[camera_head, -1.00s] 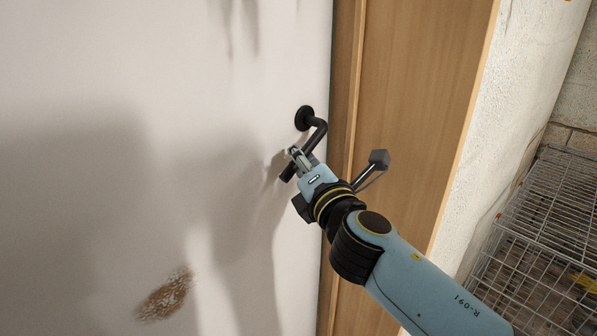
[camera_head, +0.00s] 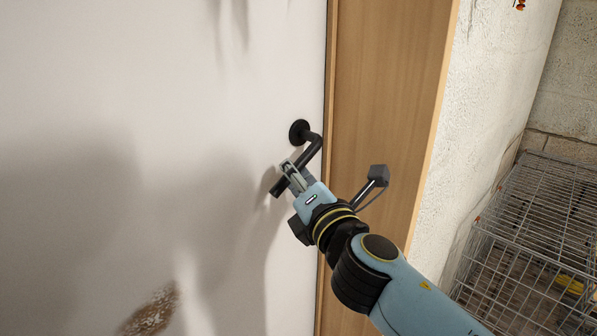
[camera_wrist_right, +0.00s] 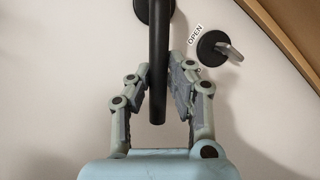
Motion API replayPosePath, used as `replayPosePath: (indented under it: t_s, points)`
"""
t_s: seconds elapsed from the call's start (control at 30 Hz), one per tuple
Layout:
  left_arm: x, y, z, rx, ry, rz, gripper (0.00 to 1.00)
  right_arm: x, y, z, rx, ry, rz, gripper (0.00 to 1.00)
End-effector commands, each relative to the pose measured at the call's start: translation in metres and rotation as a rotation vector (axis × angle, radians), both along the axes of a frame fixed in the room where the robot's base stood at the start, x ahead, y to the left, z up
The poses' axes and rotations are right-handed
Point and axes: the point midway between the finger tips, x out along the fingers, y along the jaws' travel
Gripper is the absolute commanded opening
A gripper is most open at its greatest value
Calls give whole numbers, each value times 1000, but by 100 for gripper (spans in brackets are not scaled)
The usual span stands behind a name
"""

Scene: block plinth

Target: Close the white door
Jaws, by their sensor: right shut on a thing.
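The white door (camera_head: 110,110) fills the left and middle of the head view, with its right edge along the wooden frame. Its black lever handle (camera_head: 311,150) sticks out near that edge. My right gripper (camera_head: 289,176) is at the handle's free end, shut on it. In the right wrist view, the handle (camera_wrist_right: 158,70) runs between the two fingers of the gripper (camera_wrist_right: 162,88). The white door surface (camera_wrist_right: 70,60) lies behind them. My left gripper is not in view.
The wooden door frame (camera_head: 385,90) stands right of the door, then a rough white wall (camera_head: 490,110). Wire cages (camera_head: 540,230) stand at the lower right. A round thumb-turn (camera_wrist_right: 213,48) beside an "OPEN" label is on the door.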

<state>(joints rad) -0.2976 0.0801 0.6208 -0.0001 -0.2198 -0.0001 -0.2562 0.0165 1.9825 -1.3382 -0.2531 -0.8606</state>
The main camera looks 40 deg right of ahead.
Motion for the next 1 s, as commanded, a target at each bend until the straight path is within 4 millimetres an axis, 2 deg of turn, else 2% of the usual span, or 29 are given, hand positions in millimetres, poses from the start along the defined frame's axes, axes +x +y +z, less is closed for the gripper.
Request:
replayPosePath:
  t_s: [0.1,0.33,0.37,0.53,0.83,1.0]
  points:
    - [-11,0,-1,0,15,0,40,-7,4,-4,-4,10,3,0]
    - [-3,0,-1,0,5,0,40,-8,3,-5,-3,14,2,0]
    - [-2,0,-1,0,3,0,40,-8,3,-6,-3,13,1,19]
    - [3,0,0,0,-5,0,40,-8,3,-5,-2,13,1,41]
    - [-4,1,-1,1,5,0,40,-9,4,-5,-2,11,2,41]
    - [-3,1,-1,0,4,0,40,-30,9,-7,-1,14,1,41]
